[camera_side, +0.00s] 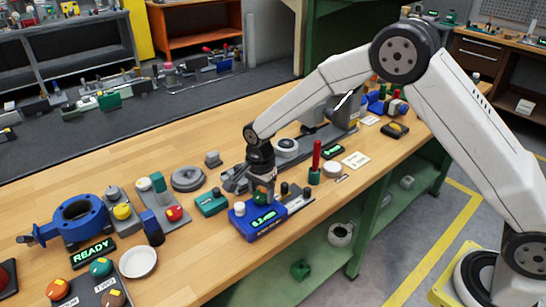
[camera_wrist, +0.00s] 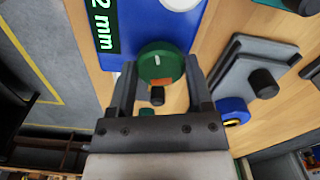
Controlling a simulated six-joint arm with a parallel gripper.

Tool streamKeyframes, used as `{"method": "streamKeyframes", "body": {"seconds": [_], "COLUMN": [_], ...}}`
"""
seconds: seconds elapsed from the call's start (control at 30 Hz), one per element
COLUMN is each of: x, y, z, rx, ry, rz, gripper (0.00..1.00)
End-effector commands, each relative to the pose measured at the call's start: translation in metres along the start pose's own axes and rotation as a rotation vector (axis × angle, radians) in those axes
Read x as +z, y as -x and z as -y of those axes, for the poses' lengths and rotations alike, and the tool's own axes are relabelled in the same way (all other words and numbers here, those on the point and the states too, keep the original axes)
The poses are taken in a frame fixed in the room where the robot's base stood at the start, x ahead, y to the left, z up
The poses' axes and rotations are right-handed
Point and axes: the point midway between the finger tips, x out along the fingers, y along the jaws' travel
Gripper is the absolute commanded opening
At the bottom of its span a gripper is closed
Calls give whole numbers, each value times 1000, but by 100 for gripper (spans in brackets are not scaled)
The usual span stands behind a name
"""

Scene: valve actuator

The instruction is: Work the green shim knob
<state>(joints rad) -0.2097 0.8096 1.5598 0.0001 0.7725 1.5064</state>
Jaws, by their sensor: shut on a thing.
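The green shim knob (camera_side: 261,198) sits on top of a blue box (camera_side: 259,230) with a lit green display, partly hidden by my gripper (camera_side: 263,186) in the side view. In the wrist view the round green knob (camera_wrist: 158,62), with a white mark on its face and an orange patch at its lower edge, lies between the two dark fingers of my gripper (camera_wrist: 160,75). My gripper is shut on the knob. The display (camera_wrist: 103,27) reads "2 mm" at the picture's edge; in the side view it appears to read 0.2 mm.
A white button (camera_side: 239,208) is left of the knob on the box. A teal block (camera_side: 211,202) stands to the left, a grey slide (camera_side: 297,197) to the right. A red-handled tool (camera_side: 316,160) stands upright beyond.

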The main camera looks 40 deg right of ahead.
Motion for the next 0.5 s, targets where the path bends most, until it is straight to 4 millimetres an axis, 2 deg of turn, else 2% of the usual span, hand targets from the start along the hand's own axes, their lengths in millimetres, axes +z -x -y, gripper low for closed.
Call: {"method": "streamKeyframes", "body": {"seconds": [0.2,0.5], "x": [0,0], "y": [1,1], "z": [1,1], "rx": [-2,-2], "ry": [-85,-110], "rz": [-1,0], "gripper": [6,6]}}
